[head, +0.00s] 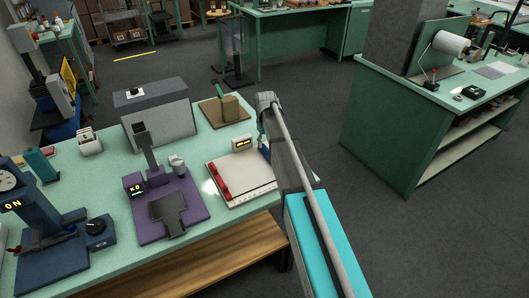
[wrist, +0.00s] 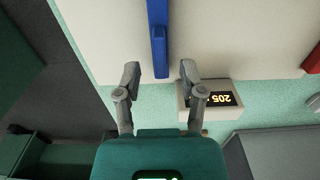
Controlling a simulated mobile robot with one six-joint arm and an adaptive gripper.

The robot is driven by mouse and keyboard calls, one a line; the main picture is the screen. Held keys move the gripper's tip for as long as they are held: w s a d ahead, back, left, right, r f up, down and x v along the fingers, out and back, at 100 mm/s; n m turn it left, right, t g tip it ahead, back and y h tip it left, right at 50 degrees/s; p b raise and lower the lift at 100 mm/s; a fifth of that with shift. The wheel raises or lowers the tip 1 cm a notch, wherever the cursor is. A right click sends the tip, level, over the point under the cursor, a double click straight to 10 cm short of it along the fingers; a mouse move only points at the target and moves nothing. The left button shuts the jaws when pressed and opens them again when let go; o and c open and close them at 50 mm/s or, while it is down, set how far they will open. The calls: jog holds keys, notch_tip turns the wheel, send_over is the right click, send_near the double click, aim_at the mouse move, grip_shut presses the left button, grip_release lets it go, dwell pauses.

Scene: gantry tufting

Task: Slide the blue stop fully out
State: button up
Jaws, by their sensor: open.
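The blue stop (wrist: 158,38) is a long blue bar lying along the pale plate (wrist: 105,45) in the wrist view. Its near end reaches between the fingertips of my gripper (wrist: 160,71). My gripper is open, with one grey finger on each side of the bar and a visible gap to each. Whether the fingers are level with the bar or above it, I cannot tell. In the head view the plate (head: 249,185) lies at the bench's right end, and my arm hides the stop and most of my gripper.
A display box (wrist: 209,98) with lit digits sits close by my right finger. A red bar (head: 219,181) lies along the plate's left side. A purple fixture (head: 188,214) stands to the left, and a wooden block on a board (head: 229,107) behind. The floor right of the bench is clear.

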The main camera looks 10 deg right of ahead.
aim_at(265, 146)
jog(key=shift+f+b, duration=1.3)
jog(key=shift+f, duration=0.3)
jog(key=shift+c, duration=0.2)
grip_shut()
